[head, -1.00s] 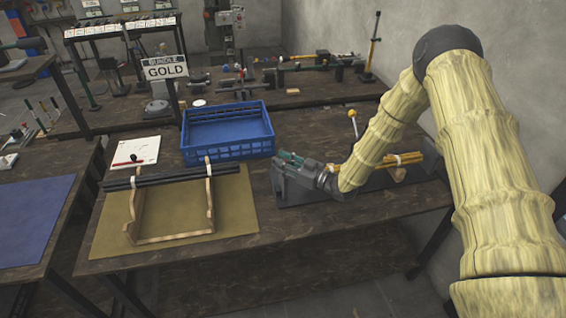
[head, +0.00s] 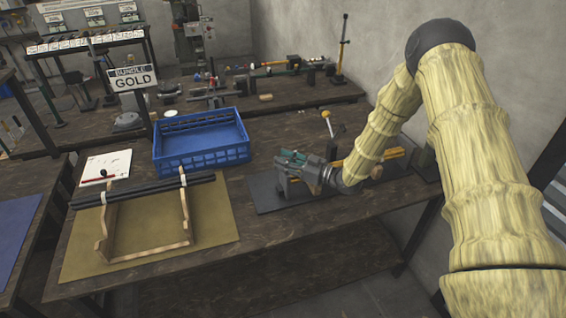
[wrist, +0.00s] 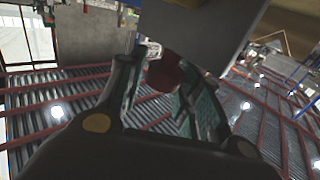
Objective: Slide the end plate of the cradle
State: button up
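A wooden cradle (head: 145,254) stands on the tan mat at the left, with dark bars (head: 140,191) lying across its back end. On the grey mat at the right, yellow bars (head: 388,157) lie partly hidden behind my arm. My gripper (head: 291,157), with teal fingers, is low over the left part of this grey mat. In the wrist view, my gripper (wrist: 170,85) has its fingers spread apart. A dark red round piece (wrist: 164,73) shows between them, below a flat grey plate (wrist: 205,35). I cannot tell whether the fingers touch either one.
A blue crate (head: 201,158) stands behind the two mats. A sign reading GOLD (head: 133,79) is behind it at the left. White paper (head: 106,165) lies left of the crate. A yellow-knobbed lever (head: 327,116) rises behind the grey mat (head: 266,196). A wall closes the right side.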

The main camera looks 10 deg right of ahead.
jog(key=shift+o, duration=1.2)
jog(key=v, duration=1.2)
jog(key=shift+d+f, duration=0.1)
